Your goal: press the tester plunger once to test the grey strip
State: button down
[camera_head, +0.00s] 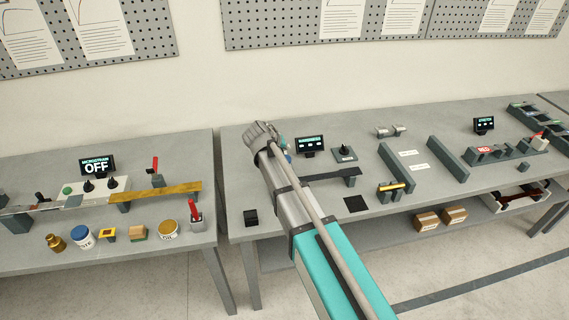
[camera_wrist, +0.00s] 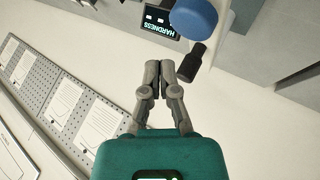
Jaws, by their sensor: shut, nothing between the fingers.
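My gripper (camera_wrist: 160,70) is shut and empty in the wrist view, its two fingertips together. In the head view my wrist hides most of it. A lit HARDNESS display (camera_head: 311,144) stands just right of my wrist; it also shows in the wrist view (camera_wrist: 158,30). In the wrist view a blue round cap (camera_wrist: 195,17) and a black cylinder (camera_wrist: 190,62) lie beside the fingertips; I cannot tell whether they touch or which is the plunger. A dark grey strip (camera_head: 330,174) emerges from behind my arm, its right end on a support. Its left end is hidden.
A small black-knobbed device (camera_head: 344,153) stands right of the display. A black square (camera_head: 356,204) lies near the table's front edge. Grey rails (camera_head: 448,158) stand farther right.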

jog(key=shift+f+b, duration=0.8)
jog(key=shift+f, duration=0.3)
jog(key=shift+f, duration=0.1)
dwell(0.7)
jog(key=shift+f+b, duration=0.3)
jog(key=shift+b, duration=0.1)
jog(key=shift+f+b, duration=0.85)
dwell(1.4)
jog(key=shift+r, duration=0.2)
jog(key=shift+r+p, duration=1.1)
jog(key=shift+p, duration=0.15)
jog(key=shift+r+p, duration=2.5)
jog(key=shift+p, duration=0.05)
jog(key=shift+w, duration=0.1)
